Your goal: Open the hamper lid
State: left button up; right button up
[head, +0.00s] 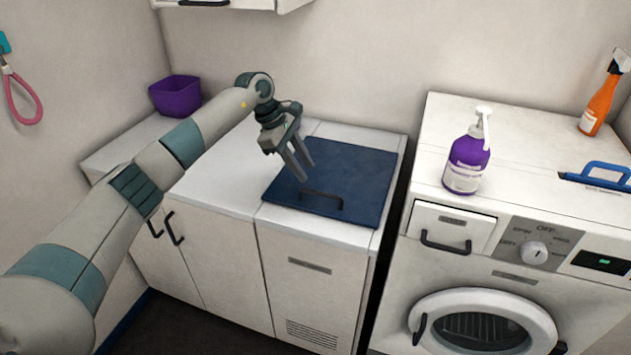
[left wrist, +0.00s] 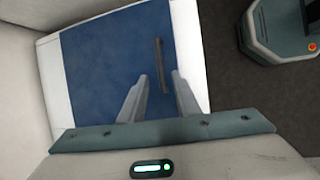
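The hamper lid (head: 352,172) is a flat dark blue panel, lying shut on top of a white cabinet. A dark bar handle (head: 321,199) stands near its front edge. In the left wrist view the blue lid (left wrist: 95,75) fills the left middle, with its handle (left wrist: 160,65) beyond the fingers. My left gripper (head: 304,170) is above the lid, just behind and left of the handle. It is open, with a gap between the fingers and nothing in it. In the left wrist view its fingers (left wrist: 160,80) point towards the handle. My right gripper is not in view.
A washing machine (head: 530,165) stands to the right, with a purple pump bottle (head: 467,160), an orange spray bottle (head: 600,100) and a blue-handled tool (head: 600,176) on top. A purple bin (head: 176,97) sits at the back left. A wall cabinet (head: 230,4) hangs above.

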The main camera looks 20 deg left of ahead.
aim_at(319, 192)
pick_arm(q)
jog(key=p+x, duration=0.2)
jog(key=x, duration=0.4)
jog(key=shift+d+f, duration=0.2)
jog(key=shift+f, duration=0.1)
jog(key=shift+w+d+f+p, duration=0.2)
jog(key=shift+f+p, duration=0.1)
jog(key=shift+f, duration=0.4)
grip_shut()
